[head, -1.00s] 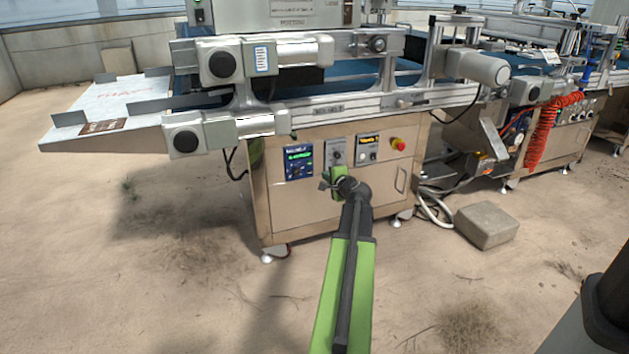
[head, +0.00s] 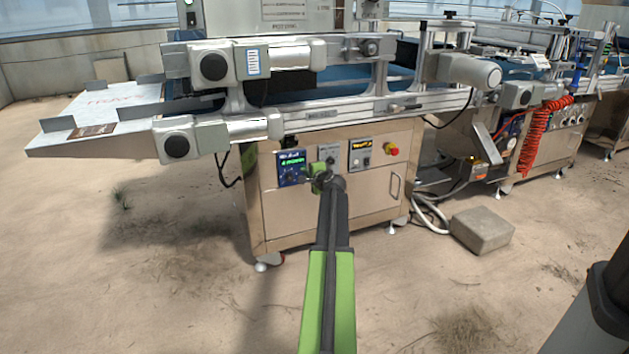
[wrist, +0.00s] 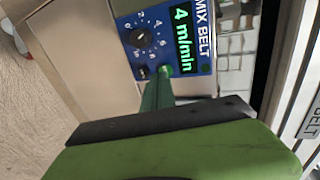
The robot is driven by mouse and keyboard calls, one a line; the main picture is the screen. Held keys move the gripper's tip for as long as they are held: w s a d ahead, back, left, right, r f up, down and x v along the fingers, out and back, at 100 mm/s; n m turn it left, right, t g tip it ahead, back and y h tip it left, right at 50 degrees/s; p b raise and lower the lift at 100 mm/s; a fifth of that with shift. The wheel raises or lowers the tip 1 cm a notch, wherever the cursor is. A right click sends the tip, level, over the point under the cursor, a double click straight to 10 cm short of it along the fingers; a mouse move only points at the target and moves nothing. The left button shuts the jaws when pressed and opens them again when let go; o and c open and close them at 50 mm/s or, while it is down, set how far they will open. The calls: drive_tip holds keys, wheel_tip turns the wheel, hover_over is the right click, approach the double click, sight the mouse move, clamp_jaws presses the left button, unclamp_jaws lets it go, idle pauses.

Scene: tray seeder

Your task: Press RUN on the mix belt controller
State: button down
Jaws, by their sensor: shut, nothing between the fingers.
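The mix belt controller (head: 290,168) is a blue panel on the front of the steel cabinet, left of the grey panel. In the wrist view the controller (wrist: 150,22) lies sideways, with a black dial (wrist: 142,38), a green display (wrist: 183,38) reading "4 m/min" and a small dark control at its lower edge. My gripper (head: 318,179) is shut and empty at the controller's lower right. In the wrist view my gripper's tip (wrist: 163,76) overlaps a green button at the panel's edge. I cannot tell whether they touch. The button's label is not readable.
Right of my gripper are a panel with a yellow display (head: 361,154) and a red emergency stop (head: 392,150). A conveyor with grey motor housings (head: 212,135) overhangs the controller. A concrete block (head: 482,230) lies on the floor at right; the floor in front is open.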

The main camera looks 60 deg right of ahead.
drive_tip(key=shift+w+d, duration=0.5)
drive_tip(key=shift+w, duration=0.2)
